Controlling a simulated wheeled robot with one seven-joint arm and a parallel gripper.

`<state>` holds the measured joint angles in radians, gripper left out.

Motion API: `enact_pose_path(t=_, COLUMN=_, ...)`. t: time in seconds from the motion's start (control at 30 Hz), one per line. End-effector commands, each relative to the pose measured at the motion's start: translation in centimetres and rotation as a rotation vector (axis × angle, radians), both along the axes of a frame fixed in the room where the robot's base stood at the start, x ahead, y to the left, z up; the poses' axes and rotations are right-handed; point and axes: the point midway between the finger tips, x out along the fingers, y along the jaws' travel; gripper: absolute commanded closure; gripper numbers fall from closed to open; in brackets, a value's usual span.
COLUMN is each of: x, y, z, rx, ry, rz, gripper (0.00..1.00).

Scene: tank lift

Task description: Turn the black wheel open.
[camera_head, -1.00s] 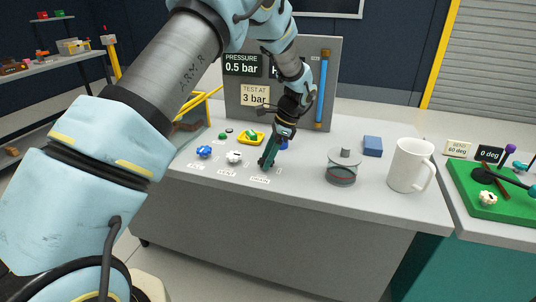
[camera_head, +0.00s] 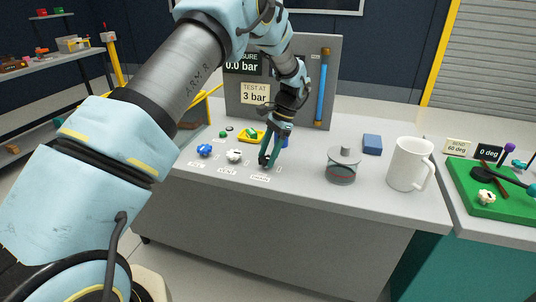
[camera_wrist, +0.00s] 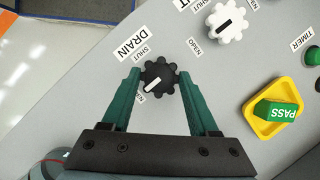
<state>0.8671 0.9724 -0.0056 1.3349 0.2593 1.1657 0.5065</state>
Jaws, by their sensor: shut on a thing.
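The black wheel (camera_wrist: 158,77) sits beside the DRAIN label (camera_wrist: 132,34) on the grey bench top. My gripper (camera_wrist: 159,74) has its green fingers on both sides of the wheel, shut on it. The white bar on the wheel points to the lower left in the wrist view, toward a small label partly hidden by the left finger. A SHUT label (camera_wrist: 142,52) lies above left of the wheel. In the head view my gripper (camera_head: 270,158) reaches down to the wheel, which it mostly hides.
A white wheel (camera_wrist: 228,22) and a blue wheel (camera_head: 204,151) stand nearby. A yellow tray (camera_wrist: 273,109) holds a green PASS block (camera_wrist: 276,111). A capped clear vessel (camera_head: 343,167), a blue block (camera_head: 372,144) and a white mug (camera_head: 410,164) stand right. The panel (camera_head: 232,105) rises behind.

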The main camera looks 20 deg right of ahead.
Motion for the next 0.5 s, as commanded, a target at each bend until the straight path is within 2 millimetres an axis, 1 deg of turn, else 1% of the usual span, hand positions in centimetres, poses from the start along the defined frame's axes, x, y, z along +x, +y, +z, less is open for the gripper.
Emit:
enact_pose_path(t=0.2, x=0.02, y=0.07, z=-0.01, rx=0.001, ry=0.0, rz=0.002, gripper=0.95)
enact_pose_path(t=0.23, x=0.02, y=0.08, z=-0.01, rx=0.001, ry=0.0, rz=0.002, gripper=0.39)
enact_pose_path(t=0.4, x=0.01, y=0.06, z=-0.01, rx=0.001, ry=0.0, rz=0.001, gripper=0.19)
enact_pose_path(t=0.5, x=0.01, y=0.04, z=-0.01, rx=0.001, ry=0.0, rz=0.001, gripper=0.1)
